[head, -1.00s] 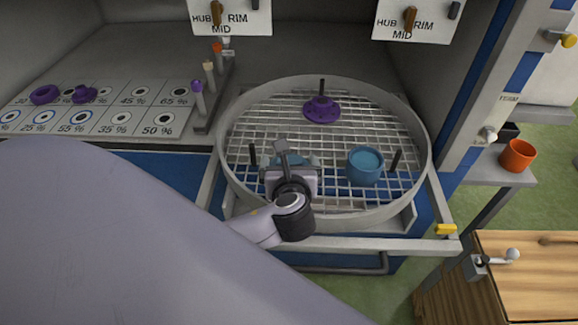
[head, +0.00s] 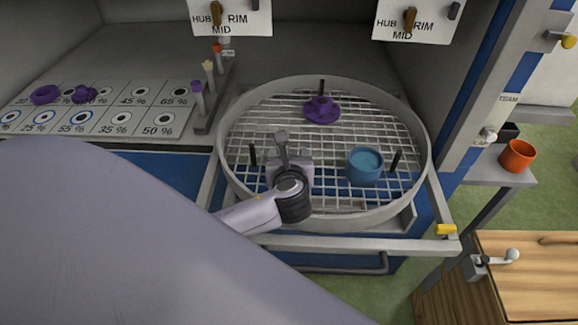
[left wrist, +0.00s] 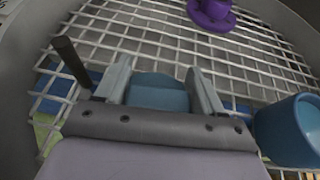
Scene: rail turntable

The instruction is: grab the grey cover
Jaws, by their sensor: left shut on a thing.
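My left gripper (head: 289,162) is over the near left part of the round mesh turntable (head: 425,150). In the left wrist view its two fingers are on either side of a dull blue-grey piece (left wrist: 157,92) with a curved top edge, and the gripper is shut on it. The piece's full shape is hidden by the gripper, so I cannot tell for sure that it is the grey cover. In the head view the gripper hides it. My right gripper is not in view.
A blue cup (head: 365,166) stands on the mesh just right of my left gripper. A purple flanged part (head: 321,109) sits at the back. Dark posts (head: 397,161) stand up near the rim. A marked board (head: 100,108) lies at left; an orange cup (head: 517,156) stands at right.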

